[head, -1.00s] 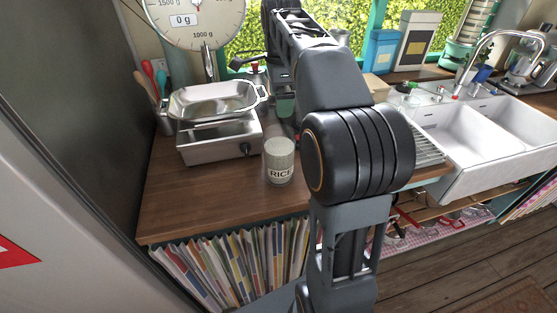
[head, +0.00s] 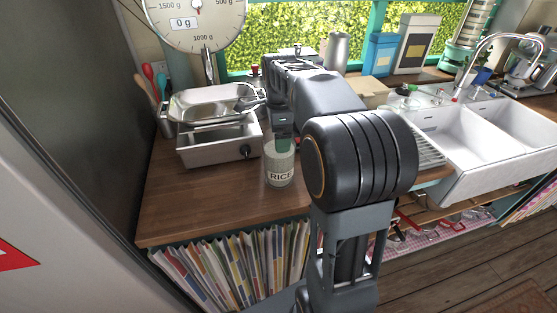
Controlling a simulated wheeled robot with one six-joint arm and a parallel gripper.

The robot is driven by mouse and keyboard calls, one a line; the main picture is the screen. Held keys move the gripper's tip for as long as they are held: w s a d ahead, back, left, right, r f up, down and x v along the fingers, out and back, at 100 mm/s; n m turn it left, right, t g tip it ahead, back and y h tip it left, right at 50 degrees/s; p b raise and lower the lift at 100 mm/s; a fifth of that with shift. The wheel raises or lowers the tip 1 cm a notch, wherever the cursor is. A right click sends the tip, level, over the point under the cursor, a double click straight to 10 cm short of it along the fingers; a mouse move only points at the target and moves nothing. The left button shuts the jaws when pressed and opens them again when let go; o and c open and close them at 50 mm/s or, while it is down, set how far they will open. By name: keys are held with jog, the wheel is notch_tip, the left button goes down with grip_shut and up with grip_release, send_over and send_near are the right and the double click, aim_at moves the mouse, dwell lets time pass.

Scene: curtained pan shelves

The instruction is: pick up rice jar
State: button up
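The rice jar (head: 280,172) is a pale, upright cylinder with a RICE label. It stands on the wooden counter, right of the metal scale base. My gripper (head: 282,143) is at the jar's top, coming from behind and above. Its dark end and a green part overlap the jar's upper edge. The finger gap is not clear, so I cannot tell whether the fingers are open or touch the jar. My arm hides the counter to the right of the jar.
A kitchen scale with a metal tray (head: 215,101) and dial (head: 195,22) stands behind left. Utensils (head: 150,85) are at the far left. A white double sink (head: 465,150) is at right. Files (head: 235,265) fill the shelf below. The front-left wooden counter (head: 195,210) is clear.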

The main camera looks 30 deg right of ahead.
jog(key=shift+c, duration=0.5)
jog(key=c, duration=1.5)
jog(key=shift+c, duration=0.2)
jog(key=shift+r, duration=0.1)
